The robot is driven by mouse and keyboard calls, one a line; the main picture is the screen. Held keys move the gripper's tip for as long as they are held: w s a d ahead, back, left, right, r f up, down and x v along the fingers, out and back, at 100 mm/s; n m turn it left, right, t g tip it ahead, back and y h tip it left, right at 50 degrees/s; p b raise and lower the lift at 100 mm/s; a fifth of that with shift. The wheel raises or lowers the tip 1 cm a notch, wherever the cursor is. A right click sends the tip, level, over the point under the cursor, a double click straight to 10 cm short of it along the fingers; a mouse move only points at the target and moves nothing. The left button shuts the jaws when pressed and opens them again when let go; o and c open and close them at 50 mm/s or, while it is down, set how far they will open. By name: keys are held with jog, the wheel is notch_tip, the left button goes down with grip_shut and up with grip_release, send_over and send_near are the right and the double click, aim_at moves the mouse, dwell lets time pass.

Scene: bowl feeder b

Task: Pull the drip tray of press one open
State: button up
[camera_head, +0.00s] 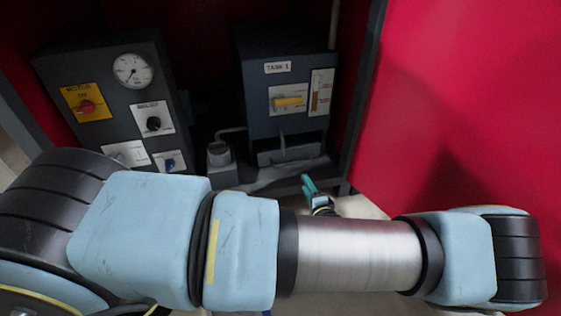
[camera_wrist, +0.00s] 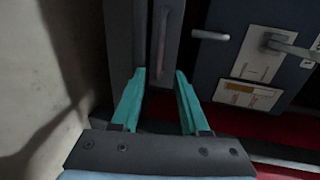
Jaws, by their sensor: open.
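The drip tray (camera_head: 290,154) is a dark grey drawer at the foot of the dark tank unit (camera_head: 262,110), below its spout. In the wrist view, which is turned sideways, the tray front (camera_wrist: 142,35) shows upright with a bar handle (camera_wrist: 162,45) along it. My gripper (camera_wrist: 156,76) has two teal fingers, spread apart and empty. The handle lies ahead of the gap between the fingertips, and no contact shows. In the head view my gripper (camera_head: 308,186) is just in front of the tray, partly hidden by my arm.
A control box (camera_head: 112,95) with a dial and knobs stands to the left. A red panel (camera_head: 460,100) closes off the right.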

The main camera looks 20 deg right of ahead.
jog(key=b+x, duration=0.1)
jog(key=x, duration=0.2)
jog(key=b+x, duration=0.2)
jog(key=x, duration=0.2)
jog(key=b+x, duration=0.1)
jog(key=x, duration=0.2)
jog(key=shift+w+a+f+b, duration=0.1)
jog(key=shift+w+a+b, duration=0.15)
jog(key=shift+w+b, duration=0.1)
jog(key=shift+w, duration=0.35)
grip_shut()
jog(key=shift+s, duration=0.1)
dwell(0.6)
